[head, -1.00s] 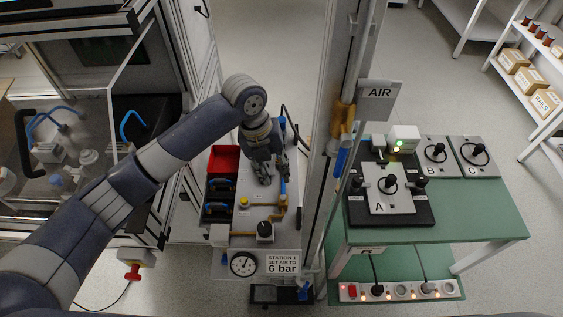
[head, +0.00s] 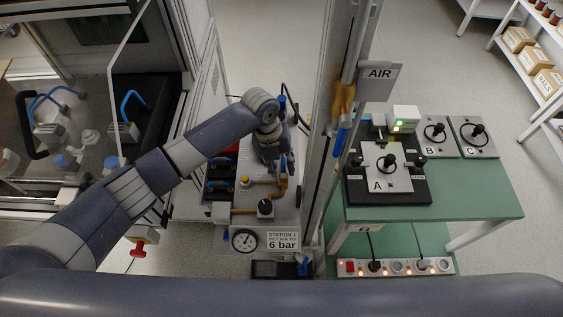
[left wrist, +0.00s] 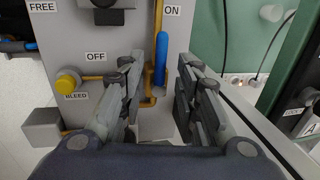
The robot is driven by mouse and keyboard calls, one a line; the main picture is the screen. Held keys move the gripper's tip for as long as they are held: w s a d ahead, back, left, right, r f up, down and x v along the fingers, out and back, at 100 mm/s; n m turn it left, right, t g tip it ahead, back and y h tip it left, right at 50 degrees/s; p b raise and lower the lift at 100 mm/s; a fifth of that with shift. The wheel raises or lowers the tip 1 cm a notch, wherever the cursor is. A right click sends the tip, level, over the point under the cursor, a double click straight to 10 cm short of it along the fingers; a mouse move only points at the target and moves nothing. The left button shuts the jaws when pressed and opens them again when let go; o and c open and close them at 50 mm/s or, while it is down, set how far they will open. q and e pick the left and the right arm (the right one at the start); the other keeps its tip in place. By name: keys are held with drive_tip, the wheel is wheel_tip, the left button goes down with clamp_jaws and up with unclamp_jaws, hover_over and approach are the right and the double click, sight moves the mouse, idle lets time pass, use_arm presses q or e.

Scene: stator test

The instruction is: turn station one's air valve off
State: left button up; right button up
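The station one panel (head: 235,225) shows in the head view with its 6 bar sign (head: 283,240). In the left wrist view, a blue valve handle (left wrist: 161,60) stands upright by the brass pipe, its top end toward the ON label (left wrist: 171,11). The OFF label (left wrist: 95,56) is to its left. My left gripper (left wrist: 162,80) is open over the panel, its fingers on both sides of the handle. Contact cannot be told. It hides part of the valve in the head view (head: 277,160). My right gripper is not in view.
A yellow bleed button (left wrist: 68,80) and a black knob (head: 265,207) sit near the valve. A post with an AIR sign (head: 380,73) stands right of the panel, before a green table (head: 470,200). My own arm link crosses the bottom of the head view.

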use_arm(q)
clamp_jaws()
